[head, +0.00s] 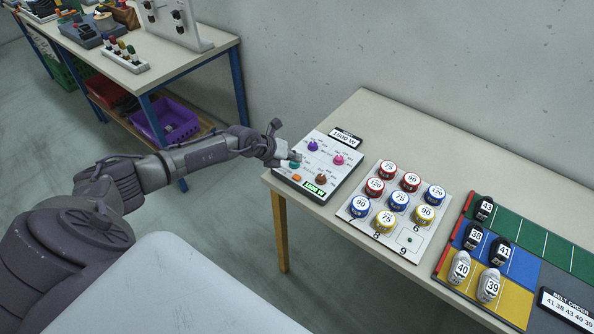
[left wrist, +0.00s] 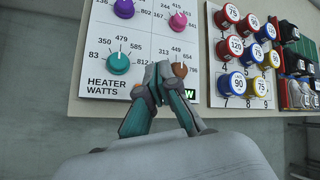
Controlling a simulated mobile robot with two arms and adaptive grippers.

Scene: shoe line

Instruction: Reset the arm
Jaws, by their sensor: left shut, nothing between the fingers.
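My left arm reaches in from the left in the head view. Its left gripper (head: 284,155) is over the left part of the knob panel (head: 322,195), near the teal knob. The panel reads "HEATER WATTS" and also has a purple knob (head: 312,146) and a pink knob (head: 339,159). Contact between fingers and panel cannot be told. My right gripper is not in view.
Right of the panel, a white board (head: 420,233) holds several numbered red, blue and yellow discs. Further right, numbered shoes stand on a coloured mat (head: 500,307). A second table (head: 170,65) with tools and a purple crate (head: 178,127) stands at the back left.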

